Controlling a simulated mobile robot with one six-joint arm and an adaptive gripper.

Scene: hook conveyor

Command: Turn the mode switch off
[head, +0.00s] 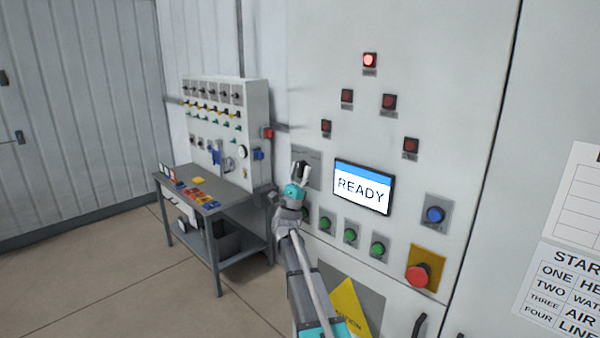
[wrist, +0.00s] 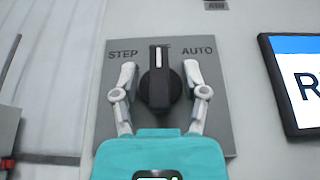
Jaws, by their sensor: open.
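The mode switch (wrist: 159,85) is a black rotary knob on a grey plate (wrist: 217,125), labelled STEP at left and AUTO at right. Its white line points straight up, between the two labels. My gripper (wrist: 159,75) is open, with one finger on each side of the knob. I cannot tell whether the fingers touch it. In the head view my gripper (head: 300,172) is at the plate (head: 312,158), left of the READY screen, and hides the knob.
The screen (head: 363,187) reads READY. Green buttons (head: 350,234) sit below it, with a blue button (head: 435,214) and a red emergency button (head: 418,275) to the right. One red lamp (head: 370,60) is lit. A workbench (head: 212,208) stands at the left.

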